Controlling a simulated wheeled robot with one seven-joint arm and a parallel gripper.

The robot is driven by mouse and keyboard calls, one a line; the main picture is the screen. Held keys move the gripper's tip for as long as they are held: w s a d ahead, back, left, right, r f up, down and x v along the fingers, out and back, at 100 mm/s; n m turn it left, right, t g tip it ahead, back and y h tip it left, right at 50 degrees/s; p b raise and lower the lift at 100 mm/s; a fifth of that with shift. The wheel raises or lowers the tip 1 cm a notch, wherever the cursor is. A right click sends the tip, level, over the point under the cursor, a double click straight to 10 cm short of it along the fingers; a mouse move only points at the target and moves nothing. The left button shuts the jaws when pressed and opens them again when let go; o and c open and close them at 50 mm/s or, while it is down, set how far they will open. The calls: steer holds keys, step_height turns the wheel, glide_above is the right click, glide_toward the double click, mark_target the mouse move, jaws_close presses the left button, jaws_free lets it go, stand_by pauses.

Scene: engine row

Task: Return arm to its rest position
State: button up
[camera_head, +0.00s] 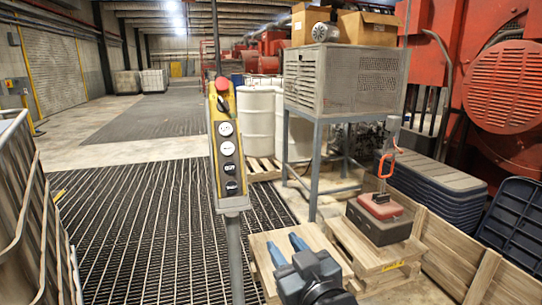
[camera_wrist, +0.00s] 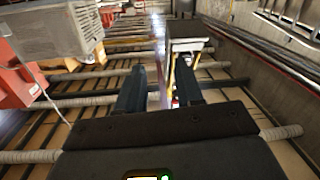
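My gripper (camera_head: 286,247) is at the bottom centre of the head view, above a wooden pallet. Its two blue fingers point away from the camera. In the wrist view my gripper (camera_wrist: 160,85) shows two dark fingers set apart, with a gap between them. I see nothing held in the gap. The arm behind the gripper is mostly out of the head view. The wrist view is tilted and partly blurred.
A yellow control pendant (camera_head: 226,145) with a red button stands on a post just left of my gripper. A pallet (camera_head: 372,262) bears a dark block with a red top (camera_head: 380,207). A metal cage (camera_head: 345,78) stands on a frame behind. Floor grating (camera_head: 130,225) is open to the left.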

steer(key=s+d+f+m+h, duration=0.15)
steer(key=s+d+f, duration=0.25)
steer(key=s, duration=0.4)
steer(key=s+d+f+m+h, duration=0.15)
steer(key=s+d+f, duration=0.25)
steer(key=s, duration=0.4)
steer(key=s+d+f+m+h, duration=0.1)
steer(key=s+d+f+m, duration=0.2)
steer(key=s, duration=0.5)
steer(key=s+d+r+h, duration=0.1)
steer(key=s+d, duration=0.3)
steer(key=s, duration=0.6)
steer(key=s+d+r+g+h, duration=0.1)
steer(key=s+d+r, duration=0.2)
steer(key=s, duration=0.8)
steer(key=shift+d+g+h, duration=0.3)
steer(key=shift+d, duration=0.05)
